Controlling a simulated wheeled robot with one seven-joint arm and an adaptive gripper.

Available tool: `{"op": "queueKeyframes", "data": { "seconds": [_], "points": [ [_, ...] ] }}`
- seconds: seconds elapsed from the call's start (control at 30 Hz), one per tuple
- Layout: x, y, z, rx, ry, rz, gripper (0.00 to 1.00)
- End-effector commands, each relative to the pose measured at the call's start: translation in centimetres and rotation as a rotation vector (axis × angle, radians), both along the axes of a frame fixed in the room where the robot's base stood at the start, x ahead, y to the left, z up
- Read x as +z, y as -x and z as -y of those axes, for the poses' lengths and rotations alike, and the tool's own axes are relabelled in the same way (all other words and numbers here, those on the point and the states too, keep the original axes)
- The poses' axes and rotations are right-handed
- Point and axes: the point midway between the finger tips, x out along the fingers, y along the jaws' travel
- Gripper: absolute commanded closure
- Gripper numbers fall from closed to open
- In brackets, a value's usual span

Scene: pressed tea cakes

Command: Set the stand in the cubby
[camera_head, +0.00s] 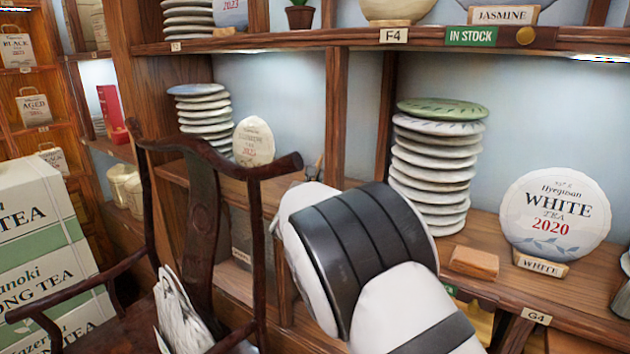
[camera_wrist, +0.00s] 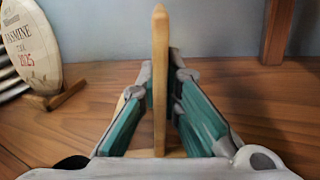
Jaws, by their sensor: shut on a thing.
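My gripper (camera_wrist: 174,85) is shut on the light wooden stand (camera_wrist: 160,60) in the wrist view, its teal pads on either side. The stand's narrow upright edge points up, and a low wooden part (camera_wrist: 158,153) shows between the fingers. The cubby's brown floor (camera_wrist: 240,90) lies below and beyond; whether the stand touches it, I cannot tell. In the head view, the cubby (camera_head: 290,100) is the shelf bay left of the centre posts. My white and black arm reaches toward it and hides most of the gripper and the stand.
A Jasmine 2025 tea cake (camera_head: 253,142) stands left in the cubby beside stacked cakes (camera_head: 205,115); it also shows in the wrist view (camera_wrist: 30,45). A dark chair (camera_head: 205,200) stands in front. The right bay holds a tall stack (camera_head: 435,170), a wooden block (camera_head: 474,262) and a White 2020 cake (camera_head: 555,215).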

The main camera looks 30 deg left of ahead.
Motion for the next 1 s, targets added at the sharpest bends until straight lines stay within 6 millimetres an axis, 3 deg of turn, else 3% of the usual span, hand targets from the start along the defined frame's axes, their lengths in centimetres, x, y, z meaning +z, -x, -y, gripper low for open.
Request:
{"op": "queueKeyframes", "data": {
  "seconds": [0.13, 0.23, 0.27, 0.67, 1.0],
  "points": [
    [-0.3, 0.0, 0.0, 0.0, 0.0, 0.0, 1.0],
    [-0.3, 0.0, 0.0, 0.0, 0.0, 0.0, 0.76],
    [-0.3, 0.0, 0.0, 0.0, 0.0, 0.0, 0.74],
    [0.1, 0.0, 0.0, -0.001, -0.001, -0.001, 0.74],
    [0.0, 5.2, 1.6, 0.001, 0.0, -0.002, 0.74]
  ]
}}
